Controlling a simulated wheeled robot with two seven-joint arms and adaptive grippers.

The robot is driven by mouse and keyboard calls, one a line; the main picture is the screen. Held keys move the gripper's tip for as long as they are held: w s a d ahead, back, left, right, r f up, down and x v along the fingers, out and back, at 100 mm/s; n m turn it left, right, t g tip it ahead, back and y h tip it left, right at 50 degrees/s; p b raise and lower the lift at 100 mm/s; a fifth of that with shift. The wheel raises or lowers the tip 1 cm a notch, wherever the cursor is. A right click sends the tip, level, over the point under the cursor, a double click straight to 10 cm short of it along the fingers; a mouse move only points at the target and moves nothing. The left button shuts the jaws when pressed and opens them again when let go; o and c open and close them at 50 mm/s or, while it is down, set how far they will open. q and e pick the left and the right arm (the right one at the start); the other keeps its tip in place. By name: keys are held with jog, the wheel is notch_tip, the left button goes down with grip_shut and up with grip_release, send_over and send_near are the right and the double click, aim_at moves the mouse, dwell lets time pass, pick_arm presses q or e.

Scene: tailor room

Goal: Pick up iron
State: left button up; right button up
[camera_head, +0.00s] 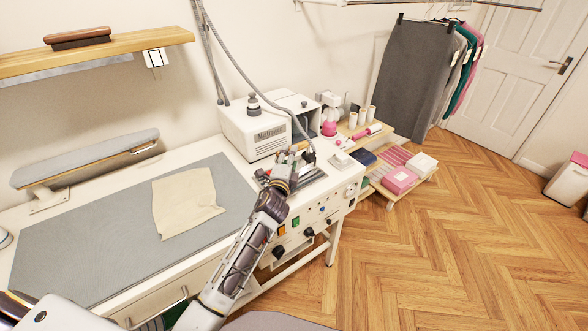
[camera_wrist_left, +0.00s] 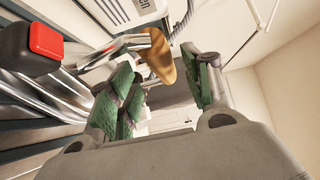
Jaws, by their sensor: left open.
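The iron (camera_head: 309,158) sits at the right end of the white ironing station, where the grey hose comes down. My left gripper (camera_head: 292,158) is right beside it and hides much of it in the head view. In the left wrist view, the iron's brown handle (camera_wrist_left: 163,62) shows just ahead of my open left gripper (camera_wrist_left: 158,72), between the directions of its green-padded fingers. I cannot tell whether a finger touches it. My right gripper is in neither view.
A white boiler box (camera_head: 255,132) stands behind the gripper. A beige cloth (camera_head: 187,203) lies on the grey ironing pad (camera_head: 90,240) to the left. A low shelf with pink boxes (camera_head: 399,180) is at the right. A red-topped black part (camera_wrist_left: 45,42) is close in the wrist view.

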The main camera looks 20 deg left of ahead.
pick_arm(q)
jog(key=shift+w+r, duration=0.1)
jog(key=shift+w, duration=0.45)
jog(key=shift+w+d+r, duration=0.1)
jog(key=shift+w+d, duration=0.1)
jog(key=shift+w, duration=1.45)
jog(key=shift+w+a, duration=0.1)
jog(key=shift+w, duration=0.35)
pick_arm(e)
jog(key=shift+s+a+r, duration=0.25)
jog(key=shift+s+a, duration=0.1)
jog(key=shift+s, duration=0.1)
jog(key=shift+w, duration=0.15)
